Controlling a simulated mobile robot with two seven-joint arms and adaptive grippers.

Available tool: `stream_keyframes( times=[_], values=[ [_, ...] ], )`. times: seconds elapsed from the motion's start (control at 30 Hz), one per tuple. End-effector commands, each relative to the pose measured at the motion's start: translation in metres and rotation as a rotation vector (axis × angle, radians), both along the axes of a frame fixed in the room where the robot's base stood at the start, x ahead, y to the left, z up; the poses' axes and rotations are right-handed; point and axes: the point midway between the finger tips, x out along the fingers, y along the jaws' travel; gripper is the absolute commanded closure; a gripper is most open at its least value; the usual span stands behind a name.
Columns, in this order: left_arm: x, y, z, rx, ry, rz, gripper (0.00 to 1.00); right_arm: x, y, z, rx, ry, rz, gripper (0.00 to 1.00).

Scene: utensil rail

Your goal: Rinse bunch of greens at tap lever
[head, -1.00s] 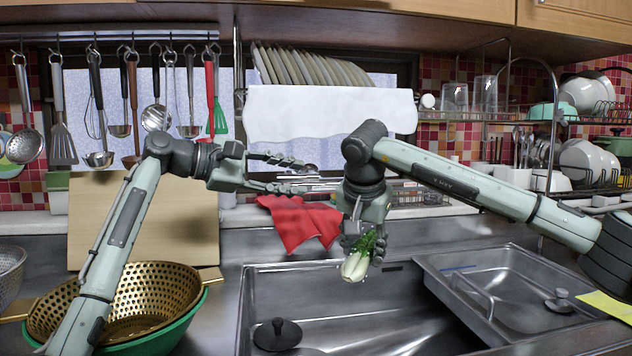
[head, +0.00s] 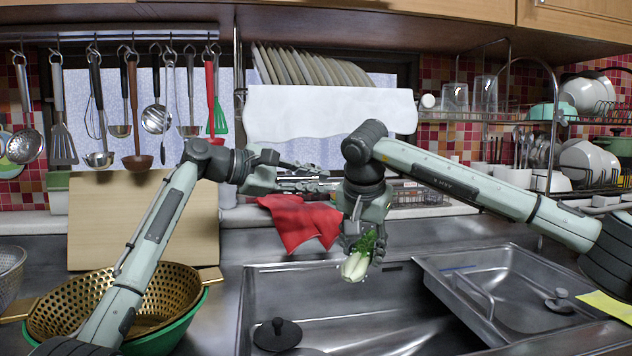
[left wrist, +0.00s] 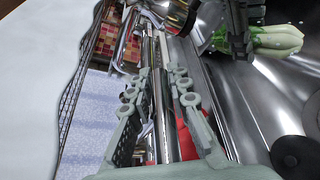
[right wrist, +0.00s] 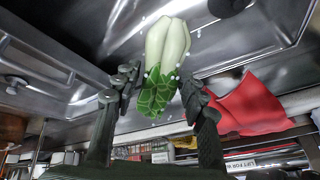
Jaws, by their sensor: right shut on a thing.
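The bunch of greens (head: 357,264), pale stalks with dark green leaves, hangs over the sink. My right gripper (head: 362,240) is shut on its leafy part; the right wrist view shows the greens (right wrist: 165,60) between the fingers, with small white specks around the leaves. My left gripper (head: 318,180) reaches right behind my right wrist. In the left wrist view its fingers (left wrist: 158,82) stand apart, with shiny metal bars (left wrist: 161,110) behind the gap. I cannot tell which part is the tap lever, or whether the fingers touch it.
The sink (head: 250,300) lies below, with a black-knobbed lid (head: 277,334). A red cloth (head: 300,222) hangs at its back edge. A golden colander (head: 160,290) stands at left by my left arm. Utensils (head: 155,118) hang on the rail; a draining tray (head: 510,275) covers the right side.

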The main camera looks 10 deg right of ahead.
Motion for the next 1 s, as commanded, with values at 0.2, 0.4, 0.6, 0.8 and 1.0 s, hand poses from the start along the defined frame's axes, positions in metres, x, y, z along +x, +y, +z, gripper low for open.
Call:
stream_keyframes(
  times=[0.2, 0.4, 0.6, 0.8, 1.0],
  values=[
    [0.0002, 0.0003, 0.0000, -0.001, 0.001, 0.001, 1.00, 0.0001, 0.0001, 0.0004, 0.001, -0.001, 0.000, 0.89],
    [0.0003, 0.0004, 0.0012, -0.003, 0.011, 0.001, 1.00, 0.0001, 0.0001, 0.0004, 0.000, -0.001, 0.000, 0.89],
    [0.0003, 0.0002, 0.0045, -0.003, 0.061, 0.001, 1.00, 0.0000, 0.0000, 0.0002, 0.001, -0.001, 0.000, 0.89],
    [0.0003, 0.0004, 0.0043, -0.003, 0.061, 0.001, 0.76, 0.0001, 0.0000, 0.0003, 0.000, -0.001, 0.000, 0.89],
    [0.0002, 0.0003, 0.0051, -0.003, 0.058, 0.001, 0.62, 0.0001, 0.0000, 0.0004, 0.001, -0.001, 0.000, 0.89]
  ],
)
